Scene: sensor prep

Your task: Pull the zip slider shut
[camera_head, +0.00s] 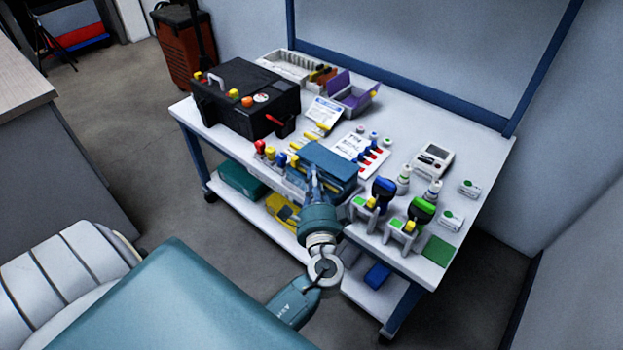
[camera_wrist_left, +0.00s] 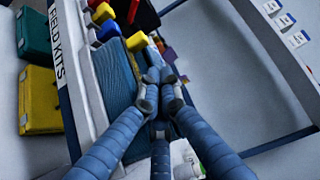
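A blue case with a ribbed face (camera_head: 330,160) sits at the front edge of the white table. It also shows in the left wrist view (camera_wrist_left: 117,75). A yellow block (camera_wrist_left: 136,42) stands at the case's far end, just beyond my fingertips. I cannot tell whether it is the zip slider. My left gripper (camera_head: 314,178) is over the front of the case. In the left wrist view its fingers (camera_wrist_left: 159,78) are brought together along the case's edge. Anything between the tips is hidden. My right gripper is not in view.
A black toolbox (camera_head: 245,97) stands at the table's back left. Red, yellow and blue knobs line the front edge left of the case. Green and blue handled holders (camera_head: 420,212) and a white meter (camera_head: 432,158) stand to the right.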

